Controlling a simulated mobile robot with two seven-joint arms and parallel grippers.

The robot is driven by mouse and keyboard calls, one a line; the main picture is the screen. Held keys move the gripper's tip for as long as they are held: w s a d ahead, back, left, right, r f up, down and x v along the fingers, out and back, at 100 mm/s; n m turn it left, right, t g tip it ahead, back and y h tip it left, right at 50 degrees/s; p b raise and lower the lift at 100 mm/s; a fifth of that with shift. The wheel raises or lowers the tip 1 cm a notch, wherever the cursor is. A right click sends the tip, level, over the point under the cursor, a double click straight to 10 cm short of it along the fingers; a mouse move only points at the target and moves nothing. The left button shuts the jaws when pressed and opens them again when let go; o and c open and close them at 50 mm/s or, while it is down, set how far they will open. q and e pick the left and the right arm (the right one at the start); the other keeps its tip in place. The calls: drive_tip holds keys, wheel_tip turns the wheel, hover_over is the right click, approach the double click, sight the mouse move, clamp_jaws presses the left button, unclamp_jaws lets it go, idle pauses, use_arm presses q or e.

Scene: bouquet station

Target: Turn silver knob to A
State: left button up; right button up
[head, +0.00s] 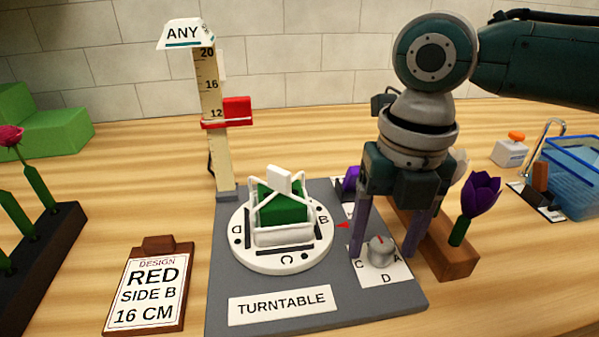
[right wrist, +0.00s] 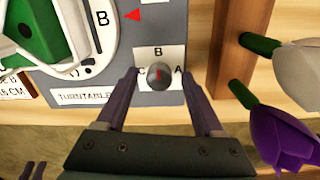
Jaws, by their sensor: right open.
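The silver knob (head: 381,252) stands on a white card marked with letters, at the right front of the grey turntable base. It also shows in the right wrist view (right wrist: 159,75), with its red mark towards B; C is on its left and A on its right. My right gripper (head: 382,256) points down over the knob, open, with one finger on each side. In the right wrist view the fingertips (right wrist: 161,73) look apart from the knob. Two purple finger shapes at that view's lower left look like my left gripper (right wrist: 32,169); their opening is unclear.
The white turntable (head: 240,258) holds a green block in a white frame, with B by the red pointer. A height post with a red slider stands behind. A wooden flower rack (head: 452,262) with purple and white tulips is close right of my right gripper. An order board (head: 150,290) lies left.

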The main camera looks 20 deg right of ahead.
clamp_jaws()
idle(0.4)
drive_tip(key=shift+r+m+p, duration=0.15)
drive_tip(key=shift+m+p, duration=0.25)
drive_tip(key=shift+p, duration=0.2)
drive_tip(key=m+p, duration=0.3)
drive_tip(key=shift+r, duration=0.15)
drive_tip(key=m+p, duration=0.3)
drive_tip(key=shift+m, duration=0.3)
drive_tip(key=m+p, duration=0.3)
drive_tip(key=m, duration=0.2)
drive_tip(key=shift+a, duration=0.1)
drive_tip(key=m, duration=0.1)
drive_tip(key=m+p, duration=0.1)
drive_tip(key=m, duration=0.1)
drive_tip(key=m+p, duration=0.1)
drive_tip(key=m, duration=0.1)
drive_tip(key=shift+f+h, duration=0.25)
drive_tip(key=shift+h, duration=0.05)
drive_tip(key=shift+m, duration=0.4)
